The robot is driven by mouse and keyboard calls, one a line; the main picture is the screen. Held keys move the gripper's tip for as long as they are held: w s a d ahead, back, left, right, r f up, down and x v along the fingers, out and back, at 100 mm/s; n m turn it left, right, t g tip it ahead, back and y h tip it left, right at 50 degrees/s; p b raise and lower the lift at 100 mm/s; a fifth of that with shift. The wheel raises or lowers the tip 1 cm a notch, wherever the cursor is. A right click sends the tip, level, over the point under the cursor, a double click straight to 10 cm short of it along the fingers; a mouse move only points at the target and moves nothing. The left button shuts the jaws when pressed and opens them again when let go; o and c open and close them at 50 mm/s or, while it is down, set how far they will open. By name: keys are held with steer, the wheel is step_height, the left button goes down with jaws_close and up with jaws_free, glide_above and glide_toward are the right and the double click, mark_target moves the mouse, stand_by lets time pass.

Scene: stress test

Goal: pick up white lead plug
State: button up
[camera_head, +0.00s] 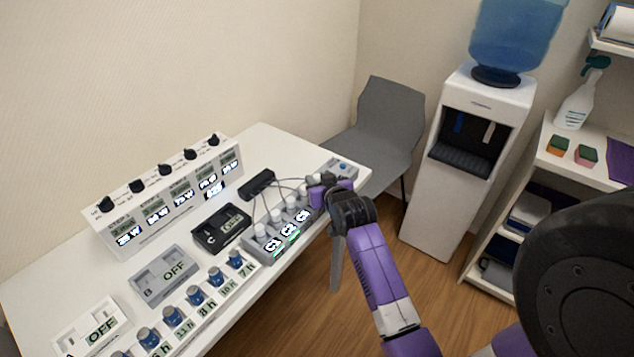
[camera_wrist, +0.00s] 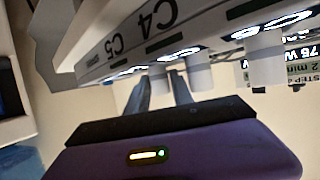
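Several white lead plugs stand in a row on the grey unit (camera_head: 263,254) labelled C1, C2, C3 on the table. One white plug (camera_head: 276,215) shows clearly in the head view. My gripper (camera_head: 324,184) is at the unit's far right end and hides the plugs there. In the wrist view my gripper (camera_wrist: 160,88) has its two narrow fingers on either side of a white plug (camera_wrist: 158,77), near the C4 and C5 labels. I cannot tell whether the fingers touch it. Another white plug (camera_wrist: 198,72) hangs just right of the fingers in that view.
A black adapter (camera_head: 257,184) with thin leads lies behind the unit. A dial panel (camera_head: 165,197) stands behind. A grey chair (camera_head: 377,125) and water dispenser (camera_head: 472,150) are beyond the table.

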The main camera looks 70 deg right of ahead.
steer(key=shift+w+d+f, duration=0.1)
steer(key=shift+w+d, duration=0.05)
steer(key=shift+d, duration=0.05)
jaws_close()
